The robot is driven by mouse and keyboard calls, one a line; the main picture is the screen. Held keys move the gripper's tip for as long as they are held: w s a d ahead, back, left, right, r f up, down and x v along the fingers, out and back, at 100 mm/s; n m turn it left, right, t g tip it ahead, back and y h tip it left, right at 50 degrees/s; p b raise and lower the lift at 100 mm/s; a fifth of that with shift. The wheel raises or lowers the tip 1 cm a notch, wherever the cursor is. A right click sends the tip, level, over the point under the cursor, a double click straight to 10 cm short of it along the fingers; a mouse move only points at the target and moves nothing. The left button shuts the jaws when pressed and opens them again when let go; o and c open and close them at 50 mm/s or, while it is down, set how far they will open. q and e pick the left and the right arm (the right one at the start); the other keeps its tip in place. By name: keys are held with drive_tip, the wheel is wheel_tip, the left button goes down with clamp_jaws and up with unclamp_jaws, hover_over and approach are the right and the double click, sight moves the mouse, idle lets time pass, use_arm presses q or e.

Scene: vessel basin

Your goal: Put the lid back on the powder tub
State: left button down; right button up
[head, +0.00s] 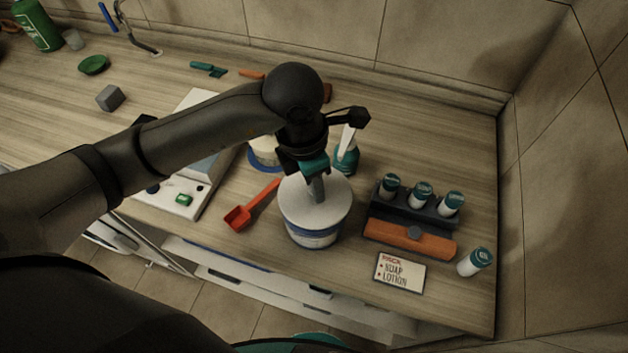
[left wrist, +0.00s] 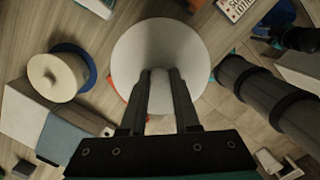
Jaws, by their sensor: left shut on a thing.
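The powder tub (head: 313,236) is white with a blue band and stands upright near the counter's front edge. The white round lid (head: 322,210) lies level over its mouth and hides the inside. The lid also fills the centre of the left wrist view (left wrist: 160,48). My left gripper (head: 316,190) points down from above, shut on the lid's pale knob, which shows between the fingers in the left wrist view (left wrist: 160,88). I cannot tell whether the lid is fully seated or slightly above the rim.
A red scoop (head: 250,207) lies left of the tub. A rack (head: 410,217) with small bottles, a card (head: 399,272) and a loose bottle (head: 474,262) are to the right. Another white-and-blue container (head: 262,157) stands behind.

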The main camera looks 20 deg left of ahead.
use_arm(q)
drive_tip(key=shift+f+b, duration=0.15)
drive_tip(key=shift+b, duration=0.3)
idle(1.0)
idle(0.3)
drive_tip(key=shift+c, duration=0.4)
unclamp_jaws()
drive_tip(key=shift+r+p, duration=2.35)
drive_tip(key=shift+r, duration=1.2)
drive_tip(key=shift+c, duration=0.4)
clamp_jaws()
